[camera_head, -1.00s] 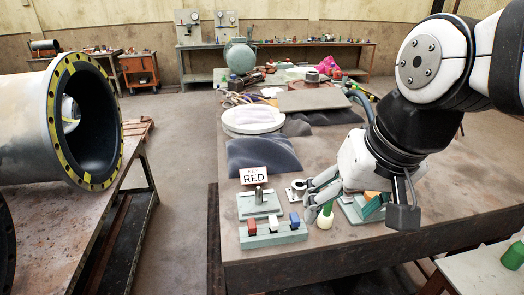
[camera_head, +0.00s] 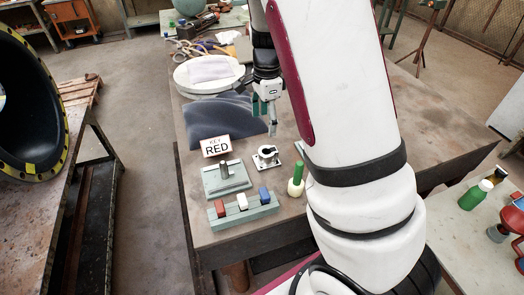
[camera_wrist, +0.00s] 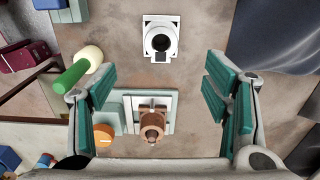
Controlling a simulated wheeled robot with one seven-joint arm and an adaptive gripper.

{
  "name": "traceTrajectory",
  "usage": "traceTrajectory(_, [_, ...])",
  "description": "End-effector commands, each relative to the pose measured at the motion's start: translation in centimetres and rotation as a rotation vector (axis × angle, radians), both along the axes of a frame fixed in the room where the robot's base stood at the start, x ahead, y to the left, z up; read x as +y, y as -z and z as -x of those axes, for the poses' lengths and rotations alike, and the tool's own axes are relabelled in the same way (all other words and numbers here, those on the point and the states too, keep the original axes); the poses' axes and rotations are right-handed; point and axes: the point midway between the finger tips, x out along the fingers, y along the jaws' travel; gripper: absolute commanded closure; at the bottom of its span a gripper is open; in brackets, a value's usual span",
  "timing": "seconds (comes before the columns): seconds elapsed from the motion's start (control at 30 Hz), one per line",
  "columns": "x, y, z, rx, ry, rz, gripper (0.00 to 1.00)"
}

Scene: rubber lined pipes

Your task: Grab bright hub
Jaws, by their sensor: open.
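I take the pale metal hub (camera_head: 267,151) on its square plate as the bright hub. It stands on the bench to the right of the RED card. In the wrist view the hub (camera_wrist: 160,39) is upper centre, its round bore facing me. My gripper (camera_head: 272,130) hangs just beyond the hub in the head view, its fingers pointing down and not touching it. In the wrist view my gripper (camera_wrist: 162,83) is open and empty, green pads wide apart. A brown, copper-like hub (camera_wrist: 152,124) on a pale green plate lies between and below the pads.
The green-handled tool (camera_head: 297,182) stands close to the right of the hub. The RED card (camera_head: 216,147), a post fixture (camera_head: 226,178) and a block rack (camera_head: 244,208) are left and in front. A dark sheet (camera_head: 225,115) lies behind. My arm covers the right bench.

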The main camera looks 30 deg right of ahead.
Motion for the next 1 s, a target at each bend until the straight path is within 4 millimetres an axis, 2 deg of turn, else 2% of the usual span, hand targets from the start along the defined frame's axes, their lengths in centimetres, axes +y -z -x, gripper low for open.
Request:
traceTrajectory(0.17, [-0.3, 2.0, 0.0, 0.008, 0.024, 0.007, 0.30])
traceTrajectory(0.4, [-0.4, 6.5, 0.1, 0.009, 0.024, 0.006, 0.30])
traceTrajectory(0.5, [-0.4, 7.9, 0.0, 0.007, 0.022, 0.007, 0.30])
traceTrajectory(0.77, [-0.3, 9.5, -0.1, 0.006, 0.021, 0.006, 0.30])
traceTrajectory(1.0, [-0.4, 12.7, -0.1, 0.007, 0.021, 0.006, 0.30])
